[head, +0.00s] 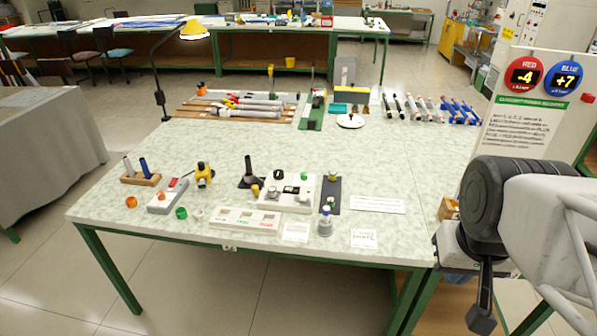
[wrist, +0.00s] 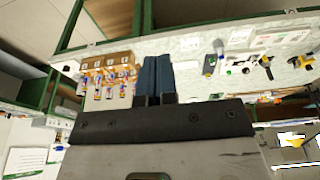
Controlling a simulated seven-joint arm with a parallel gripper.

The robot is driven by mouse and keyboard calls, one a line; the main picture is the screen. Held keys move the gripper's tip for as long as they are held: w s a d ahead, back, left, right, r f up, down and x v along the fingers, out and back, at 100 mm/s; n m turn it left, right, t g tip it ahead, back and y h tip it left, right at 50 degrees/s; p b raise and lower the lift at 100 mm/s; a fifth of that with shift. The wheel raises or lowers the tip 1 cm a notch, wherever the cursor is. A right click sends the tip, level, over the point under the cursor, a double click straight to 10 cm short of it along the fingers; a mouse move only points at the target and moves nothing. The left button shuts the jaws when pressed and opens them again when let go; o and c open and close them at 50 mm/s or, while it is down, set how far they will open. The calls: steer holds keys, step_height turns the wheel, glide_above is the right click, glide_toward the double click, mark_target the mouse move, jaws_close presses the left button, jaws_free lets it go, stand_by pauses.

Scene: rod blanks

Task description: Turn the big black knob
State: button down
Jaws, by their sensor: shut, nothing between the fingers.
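A white box (head: 298,204) stands near the front middle of the table in the head view. It carries small dark controls (head: 290,189) and a green button; which of them is the big black knob is too small to tell. A black upright handle on a dark base (head: 249,180) stands just left of the box. My gripper (wrist: 156,58) shows in the wrist view with its two dark fingers side by side, shut and empty. In the head view my arm hangs at the right, beyond the table's right edge, well away from the box.
A yellow-black device (head: 203,175), a grey box (head: 167,197) and loose coloured rings stand at front left. A white tray (head: 245,221) and paper cards lie along the front edge. Rods lie at the back. A sign (head: 530,120) stands at right. The table's middle is clear.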

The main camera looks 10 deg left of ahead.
stand_by(0.3)
